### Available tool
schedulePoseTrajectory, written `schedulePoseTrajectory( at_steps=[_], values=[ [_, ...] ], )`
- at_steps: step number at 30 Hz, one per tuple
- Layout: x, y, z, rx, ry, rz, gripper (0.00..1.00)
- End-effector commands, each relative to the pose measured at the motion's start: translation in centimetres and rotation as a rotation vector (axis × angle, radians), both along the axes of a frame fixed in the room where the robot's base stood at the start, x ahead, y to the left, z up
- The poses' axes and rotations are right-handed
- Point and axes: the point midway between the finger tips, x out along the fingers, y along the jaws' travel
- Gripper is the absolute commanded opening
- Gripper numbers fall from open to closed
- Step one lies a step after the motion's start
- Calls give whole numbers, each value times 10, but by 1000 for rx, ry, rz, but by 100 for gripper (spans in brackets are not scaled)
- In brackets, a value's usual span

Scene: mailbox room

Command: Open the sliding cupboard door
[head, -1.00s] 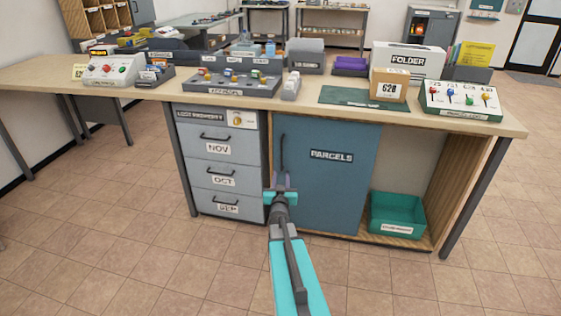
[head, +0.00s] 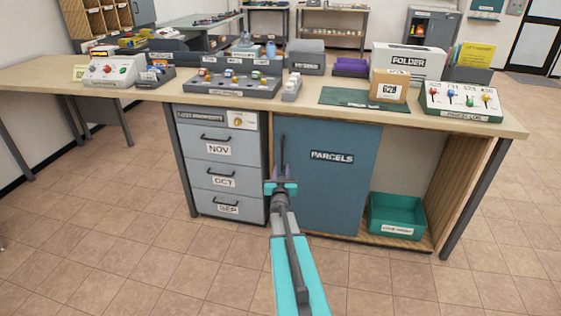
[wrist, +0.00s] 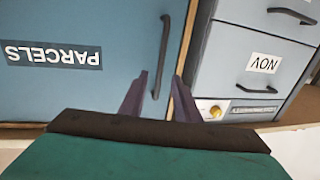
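The blue sliding cupboard door marked PARCELS (head: 335,190) stands under the counter, covering the left part of the cupboard, with the right part open. Its dark vertical handle (head: 282,150) is near the door's left edge. In the wrist view, which is upside down, the door (wrist: 70,85) and its handle (wrist: 164,55) also show. My gripper (head: 281,172) is at the lower part of the handle. In the wrist view my gripper (wrist: 160,76) is open, one purple finger on each side of the handle. I cannot tell whether the fingers touch it.
A grey drawer unit (head: 222,165) with NOV, OCT and SEP drawers stands just left of the door. A green bin (head: 397,215) sits in the cupboard's open right side. The counter (head: 140,91) above holds several boxes and panels. The floor in front is clear.

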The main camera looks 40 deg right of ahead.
Motion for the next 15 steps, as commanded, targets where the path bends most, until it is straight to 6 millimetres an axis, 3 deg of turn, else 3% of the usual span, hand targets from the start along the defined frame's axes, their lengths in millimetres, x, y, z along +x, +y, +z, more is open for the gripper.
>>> schedulePoseTrajectory(
  at_steps=[15],
  values=[
    [33,-36,-1,0,0,-1,29]
  ],
)
